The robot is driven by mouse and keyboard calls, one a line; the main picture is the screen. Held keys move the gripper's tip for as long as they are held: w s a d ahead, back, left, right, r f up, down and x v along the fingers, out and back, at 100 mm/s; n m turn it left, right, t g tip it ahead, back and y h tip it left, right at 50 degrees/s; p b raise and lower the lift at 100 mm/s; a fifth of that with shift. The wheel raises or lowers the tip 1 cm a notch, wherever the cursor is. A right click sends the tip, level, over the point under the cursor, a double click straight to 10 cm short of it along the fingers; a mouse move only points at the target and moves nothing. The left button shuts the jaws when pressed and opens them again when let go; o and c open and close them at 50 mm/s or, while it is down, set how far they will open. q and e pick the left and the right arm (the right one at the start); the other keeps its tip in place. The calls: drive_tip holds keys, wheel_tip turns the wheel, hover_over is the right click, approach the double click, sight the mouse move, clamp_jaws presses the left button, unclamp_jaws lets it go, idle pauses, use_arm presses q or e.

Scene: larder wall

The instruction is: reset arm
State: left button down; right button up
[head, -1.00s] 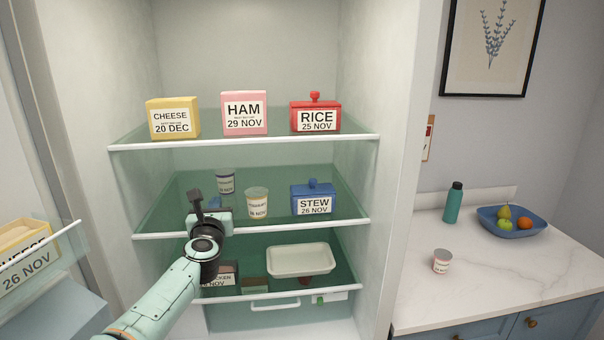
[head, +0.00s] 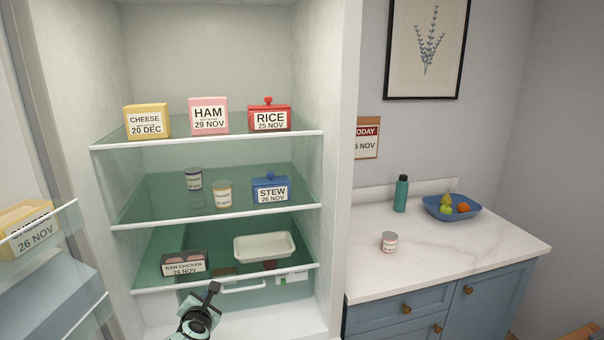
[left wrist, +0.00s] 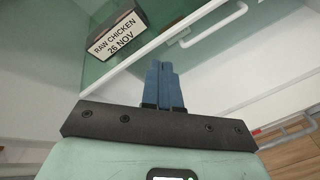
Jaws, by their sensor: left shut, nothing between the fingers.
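My left gripper (head: 212,291) is low in front of the open fridge, below the lowest shelf edge in the head view. Its blue fingers also show in the left wrist view (left wrist: 163,84), closed together with nothing between them. A raw chicken pack (head: 184,263), labelled 26 NOV in the left wrist view (left wrist: 118,35), sits on the lowest shelf, apart from the gripper. My right gripper is in neither view.
The top shelf (head: 220,139) holds cheese, ham and a red rice box. The middle shelf (head: 230,213) holds two small tubs and a blue stew box (head: 271,188). A white tray (head: 265,246) lies on the lowest shelf. The open door (head: 52,280) stands at left. A tub (head: 389,242) stands on the counter.

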use_arm(q)
drive_tip(key=s+d+f+m+g+h, duration=0.1)
drive_tip(key=s+d+f+m+g, duration=0.15)
drive_tip(key=s+f+m, duration=0.6)
drive_tip(key=s+d+f+m+g+h, duration=0.1)
drive_tip(key=s+f+g, duration=0.35)
drive_tip(key=f, duration=0.85)
drive_tip(key=s+d+f+m+g+h, duration=0.15)
drive_tip(key=s+f+m, duration=0.35)
drive_tip(key=s+f, duration=0.5)
drive_tip(key=s+d+f+m+g+h, duration=0.1)
drive_tip(key=s+d+f+m+g, duration=0.1)
drive_tip(key=s, duration=0.7)
drive_tip(key=s+d+f+m+g, duration=0.2)
drive_tip(key=s+d+f+m, duration=0.2)
drive_tip(key=s, duration=0.6)
drive_tip(key=s+d+f+m+g+h, duration=0.1)
drive_tip(key=s+m, duration=0.4)
drive_tip(key=s, duration=0.5)
wheel_tip(320, 180, down, 2)
drive_tip(key=shift+d+g+h, duration=0.35)
drive_tip(key=shift+d+g, duration=0.2)
drive_tip(key=shift+d, duration=0.5)
drive_tip(key=shift+s+a, duration=0.1)
drive_tip(key=shift+s, duration=0.1)
